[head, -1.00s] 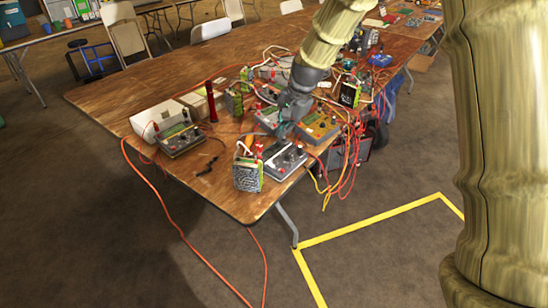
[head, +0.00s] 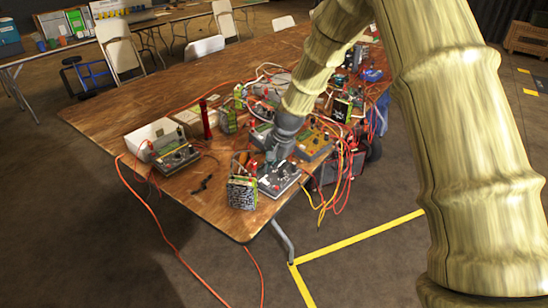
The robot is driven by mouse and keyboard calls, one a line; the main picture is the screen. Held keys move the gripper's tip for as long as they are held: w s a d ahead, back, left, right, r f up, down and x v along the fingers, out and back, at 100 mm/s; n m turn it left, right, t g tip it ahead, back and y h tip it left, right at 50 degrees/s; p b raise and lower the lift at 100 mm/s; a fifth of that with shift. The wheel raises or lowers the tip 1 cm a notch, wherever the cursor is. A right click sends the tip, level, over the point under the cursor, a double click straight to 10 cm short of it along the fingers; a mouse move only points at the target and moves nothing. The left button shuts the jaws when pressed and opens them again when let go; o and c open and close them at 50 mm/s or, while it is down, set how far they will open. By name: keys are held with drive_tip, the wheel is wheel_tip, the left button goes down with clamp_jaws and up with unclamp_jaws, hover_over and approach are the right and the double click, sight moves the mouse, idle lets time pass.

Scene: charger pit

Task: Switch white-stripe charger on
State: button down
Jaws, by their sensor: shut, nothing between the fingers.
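A dark grey charger (head: 284,183) with pale markings on its top lies near the front corner of the wooden table. It looks like the white-stripe charger, but the stripe is too small to make out for sure. My gripper (head: 269,164) points down over the charger's back left part, shut and empty. I cannot tell whether the fingertips touch it. My gripper and wrist hide part of the charger's back, and its switch and display cannot be made out.
A green-and-black battery pack (head: 241,193) stands close left of the charger. Another charger (head: 177,157) sits at left. The table (head: 125,113) is bare at back left.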

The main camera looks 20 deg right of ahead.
sight(266, 180)
drive_tip(key=shift+p+x, duration=0.4)
drive_tip(key=shift+x, duration=1.95)
